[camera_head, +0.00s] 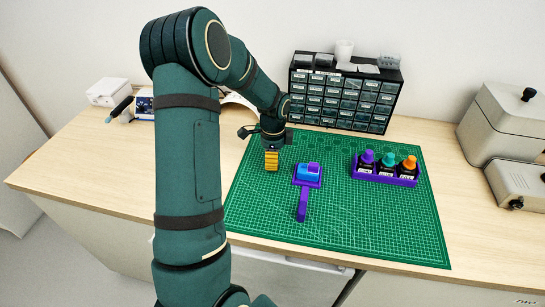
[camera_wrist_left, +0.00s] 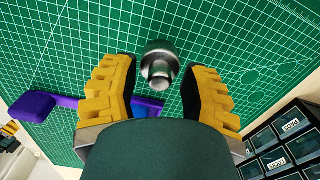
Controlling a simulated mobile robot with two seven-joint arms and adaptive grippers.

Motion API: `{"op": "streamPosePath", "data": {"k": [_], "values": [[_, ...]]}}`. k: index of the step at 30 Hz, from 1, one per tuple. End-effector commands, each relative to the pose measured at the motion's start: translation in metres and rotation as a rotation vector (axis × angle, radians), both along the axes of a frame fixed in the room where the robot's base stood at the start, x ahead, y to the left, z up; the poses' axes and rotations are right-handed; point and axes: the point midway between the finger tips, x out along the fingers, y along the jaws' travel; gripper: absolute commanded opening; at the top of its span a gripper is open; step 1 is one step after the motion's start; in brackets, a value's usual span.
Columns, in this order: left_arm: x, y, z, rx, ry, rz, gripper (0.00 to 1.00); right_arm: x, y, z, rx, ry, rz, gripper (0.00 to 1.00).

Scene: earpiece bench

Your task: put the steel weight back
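The steel weight (camera_wrist_left: 158,65) is a shiny round metal piece with a narrower knob. It stands on the green cutting mat (camera_wrist_left: 215,40) in the left wrist view. My left gripper (camera_head: 271,168) is low over the mat's left part in the head view. In the left wrist view its yellow fingers (camera_wrist_left: 160,92) are open, one on each side of the weight, with gaps showing. The weight cannot be made out in the head view. A yellow and dark shape (camera_wrist_left: 8,131) at the left wrist view's edge looks like part of my right gripper.
A purple long-handled holder (camera_head: 302,205) with blue and purple contents lies just right of the left gripper. A purple rack (camera_head: 385,177) holds three capped bottles. A drawer cabinet (camera_head: 345,92) stands behind. The mat's front right is clear.

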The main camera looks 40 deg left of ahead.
Motion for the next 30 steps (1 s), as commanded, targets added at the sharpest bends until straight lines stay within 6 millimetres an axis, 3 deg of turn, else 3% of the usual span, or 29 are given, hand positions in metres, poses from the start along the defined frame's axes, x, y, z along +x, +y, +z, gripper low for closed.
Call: {"op": "streamPosePath", "data": {"k": [11,24,30], "values": [[0.001,0.000,0.011,0.001,-0.003,0.000,0.44,0.001,0.000,0.003,0.000,-0.002,-0.002,0.47],[0.002,-0.001,0.096,0.002,-0.004,0.001,0.44,0.005,-0.001,0.016,-0.002,-0.011,-0.009,0.47],[0.001,-0.001,0.118,0.001,-0.001,-0.001,0.44,0.006,-0.001,0.018,-0.003,-0.014,-0.011,0.47]]}}
